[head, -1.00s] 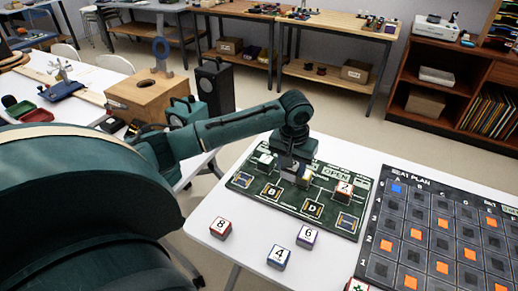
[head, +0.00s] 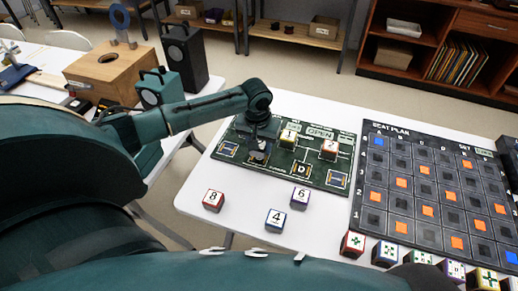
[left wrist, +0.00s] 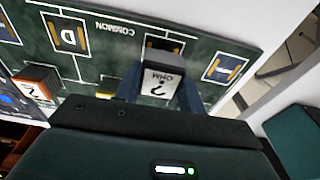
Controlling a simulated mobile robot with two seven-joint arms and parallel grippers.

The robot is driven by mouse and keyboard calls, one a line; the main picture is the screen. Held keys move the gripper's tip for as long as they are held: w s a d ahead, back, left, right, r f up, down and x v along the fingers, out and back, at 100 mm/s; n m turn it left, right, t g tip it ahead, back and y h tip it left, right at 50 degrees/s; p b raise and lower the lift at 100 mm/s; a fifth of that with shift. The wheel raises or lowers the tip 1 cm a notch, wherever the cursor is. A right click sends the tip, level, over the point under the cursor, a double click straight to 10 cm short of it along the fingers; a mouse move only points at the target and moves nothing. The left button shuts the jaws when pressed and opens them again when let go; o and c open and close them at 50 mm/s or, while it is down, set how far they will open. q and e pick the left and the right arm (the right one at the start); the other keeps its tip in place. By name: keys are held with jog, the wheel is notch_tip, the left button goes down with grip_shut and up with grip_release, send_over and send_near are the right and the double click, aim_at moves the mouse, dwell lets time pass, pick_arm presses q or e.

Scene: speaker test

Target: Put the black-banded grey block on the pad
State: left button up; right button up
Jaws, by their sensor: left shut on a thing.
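My left gripper (head: 261,141) is shut on a grey block (head: 258,157) with a dark band. In the left wrist view the block (left wrist: 162,84) shows a pale face with a question mark and letters, between the two fingers. It is over a bracketed pad (left wrist: 165,45) in the near row of the green board (head: 268,178), between pad D (head: 301,168) and the left end pad (head: 228,149). The block hides part of this pad. I cannot tell whether it touches the board. My right gripper is not in view.
A yellow block (head: 289,136) and a red block (head: 329,149) stand on the board's far row. Blocks 8 (head: 213,200), 6 (head: 300,198) and 4 (head: 275,219) stand in front. The beat plan board (head: 420,190) lies right. Several blocks line its near edge.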

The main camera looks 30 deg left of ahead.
pick_arm(q)
jog(key=shift+f, duration=1.1)
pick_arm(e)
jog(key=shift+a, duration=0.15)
pick_arm(q)
jog(key=shift+f, duration=0.15)
jog(key=o, duration=1)
jog(key=r, duration=0.7)
jog(key=s+r+p, duration=0.1)
jog(key=r, duration=0.3)
jog(key=shift+s+d, duration=0.1)
jog(key=shift+d, duration=0.05)
jog(key=shift+s+r, duration=0.1)
jog(key=shift+r, duration=0.55)
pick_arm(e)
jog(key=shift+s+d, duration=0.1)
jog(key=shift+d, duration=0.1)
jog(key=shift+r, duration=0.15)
